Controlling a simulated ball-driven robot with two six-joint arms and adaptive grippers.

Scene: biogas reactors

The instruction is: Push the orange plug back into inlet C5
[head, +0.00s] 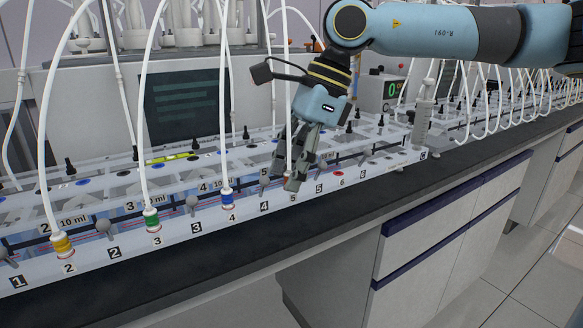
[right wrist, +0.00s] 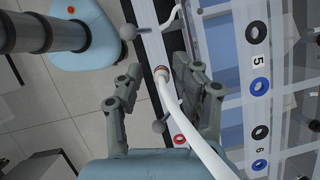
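The orange plug (right wrist: 160,71) sits at the end of a white tube (right wrist: 172,98) in the right wrist view. It lies between the fingertips of my right gripper (right wrist: 157,66), nearer the right-hand finger in that view. The fingers are apart, with a clear gap on the left side of the plug. In the head view my right gripper (head: 290,174) points down at the front rail by the "5" labels. The fingers there mostly hide the plug and its inlet, so I cannot tell how deep the plug sits. My left gripper is not in view.
Yellow (head: 62,244), green (head: 151,219) and blue (head: 227,199) plugs with white tubes stand along the front rail to the left. Grey ball-headed levers (head: 192,203) stand between them. A red ring port (head: 340,176) is to the right. Dark bench edge (head: 400,187) in front is clear.

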